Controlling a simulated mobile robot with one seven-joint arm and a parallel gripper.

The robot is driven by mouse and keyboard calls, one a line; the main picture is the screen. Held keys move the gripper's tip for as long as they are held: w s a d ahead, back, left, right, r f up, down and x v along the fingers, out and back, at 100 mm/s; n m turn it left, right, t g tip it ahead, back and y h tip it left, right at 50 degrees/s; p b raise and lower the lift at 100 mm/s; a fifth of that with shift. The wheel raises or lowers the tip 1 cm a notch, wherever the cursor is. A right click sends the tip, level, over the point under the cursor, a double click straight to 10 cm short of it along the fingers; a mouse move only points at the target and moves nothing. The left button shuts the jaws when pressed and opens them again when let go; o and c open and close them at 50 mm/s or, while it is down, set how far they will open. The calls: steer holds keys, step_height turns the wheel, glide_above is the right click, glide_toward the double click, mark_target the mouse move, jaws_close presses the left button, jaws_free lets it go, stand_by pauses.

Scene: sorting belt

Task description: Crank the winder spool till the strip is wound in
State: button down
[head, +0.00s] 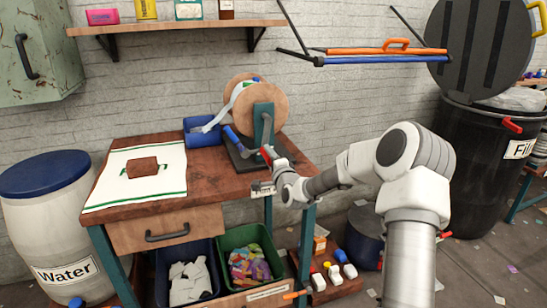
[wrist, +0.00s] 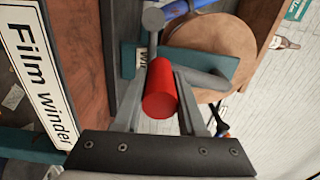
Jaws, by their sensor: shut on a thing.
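The winder spool (head: 275,97) has round wooden discs on a teal upright stand and sits at the back right of the workbench. A pale strip (head: 216,121) hangs from the spool down to a blue container (head: 196,140) on its left. My gripper (head: 268,160) is at the crank, on the near side of the spool. In the wrist view my gripper (wrist: 158,80) is shut on the red crank handle (wrist: 160,92), with a finger on each side. The handle joins a grey crank arm (wrist: 153,22). One wooden disc (wrist: 215,48) shows behind it.
The wooden workbench (head: 200,184) carries a white mat (head: 112,192) with a brown block (head: 142,167). A shelf (head: 170,26) hangs on the wall above. Bins of scraps stand under the bench. A black barrel (head: 478,185) stands at the right.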

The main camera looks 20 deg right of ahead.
steer(key=shift+s+a+r+m, duration=0.1)
steer(key=shift+a+r+m, duration=0.15)
steer(key=shift+a+m, duration=0.65)
steer(key=shift+a+r+m, duration=0.25)
steer(key=shift+a+m, duration=0.55)
steer(key=shift+m, duration=0.2)
steer(key=a+r+m, duration=0.5)
steer(key=r+m, duration=0.3)
steer(key=m, duration=0.3)
steer(key=shift+a+r+m+b, duration=0.3)
steer(key=shift+r+m+b, duration=0.05)
steer(key=shift+m+b, duration=0.1)
steer(key=shift+r, duration=0.15)
steer(key=c, duration=0.5)
jaws_free()
steer(key=shift+s, duration=0.15)
steer(key=s+p, duration=0.2)
steer(key=s, duration=1.5)
steer(key=shift+s+d+p, duration=0.15)
steer(key=shift+d+p, duration=0.2)
steer(key=shift+p, duration=0.05)
